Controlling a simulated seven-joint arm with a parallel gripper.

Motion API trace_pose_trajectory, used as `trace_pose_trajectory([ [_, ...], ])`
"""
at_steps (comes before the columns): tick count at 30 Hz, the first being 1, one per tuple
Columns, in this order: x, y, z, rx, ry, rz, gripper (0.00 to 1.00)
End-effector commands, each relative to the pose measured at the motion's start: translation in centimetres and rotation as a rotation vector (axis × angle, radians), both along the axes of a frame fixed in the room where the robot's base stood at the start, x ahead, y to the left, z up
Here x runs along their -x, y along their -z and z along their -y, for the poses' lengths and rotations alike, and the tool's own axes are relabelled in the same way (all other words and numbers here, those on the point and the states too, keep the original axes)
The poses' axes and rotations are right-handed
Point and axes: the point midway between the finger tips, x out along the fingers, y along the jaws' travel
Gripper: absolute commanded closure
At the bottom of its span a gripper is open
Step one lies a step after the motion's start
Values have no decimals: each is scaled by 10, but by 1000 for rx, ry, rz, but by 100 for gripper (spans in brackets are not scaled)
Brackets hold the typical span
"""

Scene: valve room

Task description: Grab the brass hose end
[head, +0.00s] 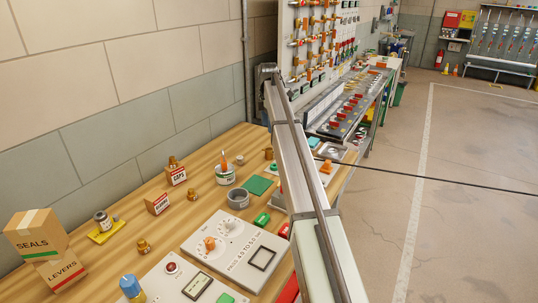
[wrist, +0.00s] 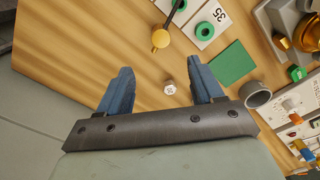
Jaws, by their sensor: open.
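A brass knob-like piece with a dark stem (wrist: 160,39) is farther up, and a larger brass part (wrist: 311,32) is cut off at the top right. In the head view, small brass fittings (head: 143,246) and (head: 194,195) stand on the bench. I cannot tell which brass piece is the hose end. I cannot make out my gripper in the head view.
A grey ring (wrist: 257,94) and a green square (wrist: 233,62) lie right of the fingers. The head view shows a white panel with dials (head: 235,250), SEALS and LEVERS boxes (head: 38,235), and a tin (head: 225,175). Bare wood lies left in the wrist view.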

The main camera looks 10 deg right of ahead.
Motion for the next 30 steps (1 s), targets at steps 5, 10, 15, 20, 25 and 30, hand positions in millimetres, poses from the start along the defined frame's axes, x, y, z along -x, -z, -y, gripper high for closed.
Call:
trace_pose_trajectory([
  [5,2,25,0,0,2,0,34],
  [10,2,55,1,0,3,0,34],
  [15,1,74,1,0,4,1,34],
  [20,1,81,1,0,4,3,34],
  [25,3,97,0,0,4,1,34],
  [30,3,120,0,0,4,1,34],
])
